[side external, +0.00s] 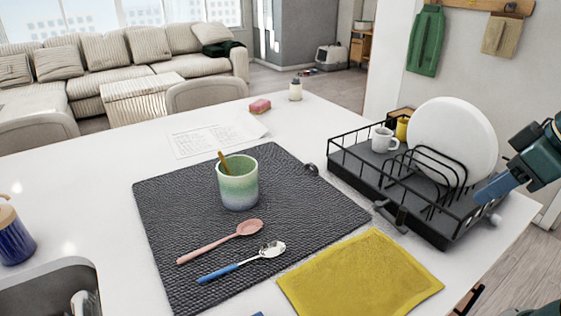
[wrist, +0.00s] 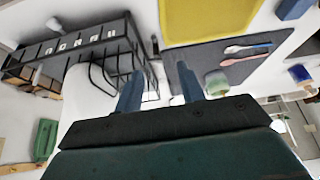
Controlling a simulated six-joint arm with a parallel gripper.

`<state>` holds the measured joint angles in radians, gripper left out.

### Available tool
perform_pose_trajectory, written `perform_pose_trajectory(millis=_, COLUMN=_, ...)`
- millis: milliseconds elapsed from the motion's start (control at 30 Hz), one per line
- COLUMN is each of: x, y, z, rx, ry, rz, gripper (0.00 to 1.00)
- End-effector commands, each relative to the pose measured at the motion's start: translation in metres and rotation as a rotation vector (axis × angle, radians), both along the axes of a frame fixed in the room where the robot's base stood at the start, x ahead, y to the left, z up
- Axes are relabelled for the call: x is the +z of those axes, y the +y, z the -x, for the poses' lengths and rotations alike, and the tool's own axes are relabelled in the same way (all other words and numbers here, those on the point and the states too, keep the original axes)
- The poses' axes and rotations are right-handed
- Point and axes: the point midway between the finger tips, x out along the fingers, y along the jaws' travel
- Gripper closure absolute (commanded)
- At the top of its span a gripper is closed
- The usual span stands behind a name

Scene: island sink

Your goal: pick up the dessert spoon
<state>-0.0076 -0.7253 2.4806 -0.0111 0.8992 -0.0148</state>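A metal spoon with a blue handle (side external: 242,263) lies on the dark textured mat (side external: 165,215), its bowl to the right; it looks like the dessert spoon. A pink spoon (side external: 222,242) lies just behind it, apart from it. Both also show in the wrist view, the blue-handled spoon (wrist: 250,47) and the pink spoon (wrist: 240,60). My gripper (side external: 487,192) is at the right, by the dish rack and far from the spoons. In the wrist view my gripper (wrist: 160,82) has its two blue fingers wide apart, with nothing held between them.
A green cup (side external: 238,185) with a utensil inside stands on the mat behind the spoons. A yellow cloth (side external: 362,280) lies right of them. The black dish rack (side external: 440,225) holds a white plate (side external: 455,140) and mugs. A sink (side external: 45,295) is at lower left.

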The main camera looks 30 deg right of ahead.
Motion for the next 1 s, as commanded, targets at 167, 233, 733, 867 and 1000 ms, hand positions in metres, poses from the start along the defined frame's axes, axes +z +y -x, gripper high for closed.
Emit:
perform_pose_trajectory(millis=167, x=0.009, y=0.012, z=-0.02, rx=0.096, ry=0.018, rz=0.013, gripper=0.61)
perform_pose_trajectory(millis=233, x=0.013, y=0.019, z=-0.032, rx=0.153, ry=0.026, rz=0.02, gripper=0.61)
perform_pose_trajectory(millis=733, x=0.024, y=0.09, z=-0.126, rx=0.618, ry=0.076, rz=0.065, gripper=0.61)
perform_pose_trajectory(millis=867, x=0.02, y=0.112, z=-0.149, rx=0.74, ry=0.083, rz=0.072, gripper=0.61)
perform_pose_trajectory(millis=1000, x=0.012, y=0.137, z=-0.173, rx=0.871, ry=0.09, rz=0.078, gripper=0.61)
